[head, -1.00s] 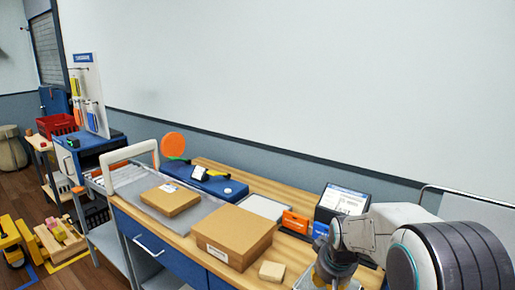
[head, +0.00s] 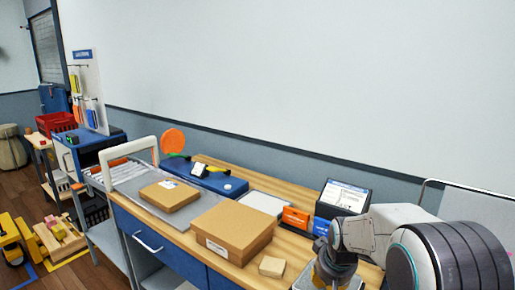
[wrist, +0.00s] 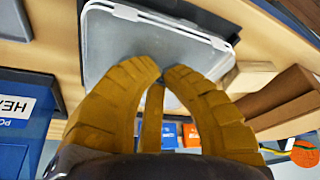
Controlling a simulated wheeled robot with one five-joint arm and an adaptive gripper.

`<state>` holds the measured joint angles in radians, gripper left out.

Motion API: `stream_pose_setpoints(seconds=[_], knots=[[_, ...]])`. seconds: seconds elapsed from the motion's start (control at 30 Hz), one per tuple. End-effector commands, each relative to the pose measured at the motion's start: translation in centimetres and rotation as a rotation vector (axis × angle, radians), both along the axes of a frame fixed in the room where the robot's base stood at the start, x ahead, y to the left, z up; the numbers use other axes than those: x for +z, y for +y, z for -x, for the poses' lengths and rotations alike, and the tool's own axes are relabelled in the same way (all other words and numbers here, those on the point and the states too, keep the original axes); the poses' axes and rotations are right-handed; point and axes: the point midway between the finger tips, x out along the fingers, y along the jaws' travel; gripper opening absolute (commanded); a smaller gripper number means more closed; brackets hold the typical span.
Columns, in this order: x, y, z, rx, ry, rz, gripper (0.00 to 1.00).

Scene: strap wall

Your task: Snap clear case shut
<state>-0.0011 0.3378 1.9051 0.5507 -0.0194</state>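The clear case (wrist: 115,40) is a pale, translucent, round-cornered box in the upper middle of the wrist view. Its rim and edge show, but I cannot tell whether its lid is fully closed. In the head view only a pale edge (head: 303,281) shows beside my arm; my gripper and arm hide the rest. My gripper (wrist: 162,70) has ridged yellow-brown fingers that curve in until their tips almost meet, with nothing seen between them. The tips overlap the case's near part in the wrist view; I cannot tell whether they touch it.
A large cardboard box (head: 232,233) and a small wooden block (head: 271,266) lie left of my gripper. An orange box (head: 295,217) and a dark stand with a screen (head: 343,198) are behind. A blue labelled panel (wrist: 25,105) shows in the wrist view.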

Motion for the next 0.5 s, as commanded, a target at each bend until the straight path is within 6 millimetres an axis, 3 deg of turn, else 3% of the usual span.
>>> stream_pose_setpoints(seconds=[0.5], knots=[[0.47, -0.01, -0.02, 0.0, -0.001, 0.0, 0.0]])
